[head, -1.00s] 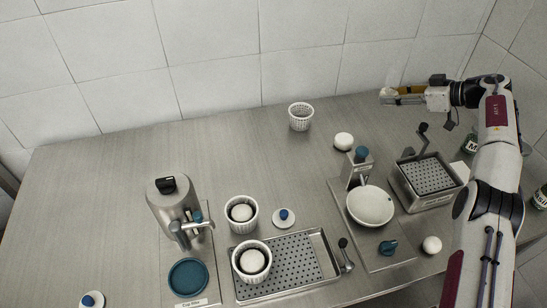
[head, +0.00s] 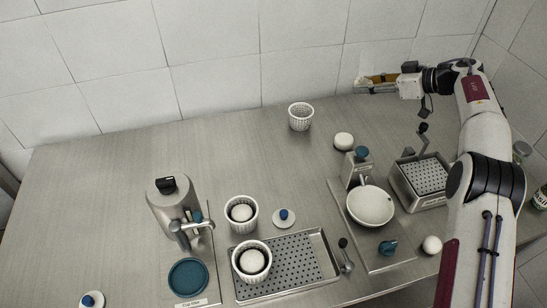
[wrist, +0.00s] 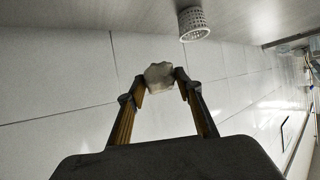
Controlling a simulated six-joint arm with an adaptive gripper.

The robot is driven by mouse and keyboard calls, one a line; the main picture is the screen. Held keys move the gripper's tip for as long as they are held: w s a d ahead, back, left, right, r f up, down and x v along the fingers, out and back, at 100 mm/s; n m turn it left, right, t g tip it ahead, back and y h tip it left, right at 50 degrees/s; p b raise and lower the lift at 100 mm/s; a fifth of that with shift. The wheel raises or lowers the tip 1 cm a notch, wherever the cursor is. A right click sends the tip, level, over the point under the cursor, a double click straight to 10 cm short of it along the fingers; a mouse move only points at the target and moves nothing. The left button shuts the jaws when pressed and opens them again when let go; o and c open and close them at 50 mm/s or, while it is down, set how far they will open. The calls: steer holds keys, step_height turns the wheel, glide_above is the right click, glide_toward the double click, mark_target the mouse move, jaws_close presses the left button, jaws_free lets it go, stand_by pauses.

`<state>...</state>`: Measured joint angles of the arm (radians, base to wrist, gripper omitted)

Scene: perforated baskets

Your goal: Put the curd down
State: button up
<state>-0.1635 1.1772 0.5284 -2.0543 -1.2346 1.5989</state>
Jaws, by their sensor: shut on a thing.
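My gripper (wrist: 160,80) is shut on a pale, uneven lump of curd (wrist: 160,75), held between its fingertips in the wrist view. In the head view my gripper (head: 364,84) is raised at the back right, in front of the wall tiles, and the curd is hard to make out there. An empty white perforated basket (head: 301,121) stands upright on the table to the left of the gripper and lower in the picture. It also shows in the wrist view (wrist: 195,26), beyond the curd and apart from it.
Two more white baskets (head: 235,223) (head: 243,275) hold round white contents; the front one is on a perforated drain tray (head: 296,258). A white bowl (head: 370,207) sits on a device at right. White round pieces (head: 344,140) (head: 432,245) lie nearby. The back-left table is clear.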

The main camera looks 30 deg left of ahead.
steer(key=s+a, duration=0.5)
steer(key=a, duration=0.2)
steer(key=t, duration=0.1)
glide_above(277, 160)
steer(key=shift+m, duration=0.3)
steer(key=shift+f, duration=2)
steer(key=shift+f, duration=0.1)
steer(key=shift+f, duration=3.05)
steer(key=shift+f, duration=1.85)
steer(key=shift+f, duration=0.15)
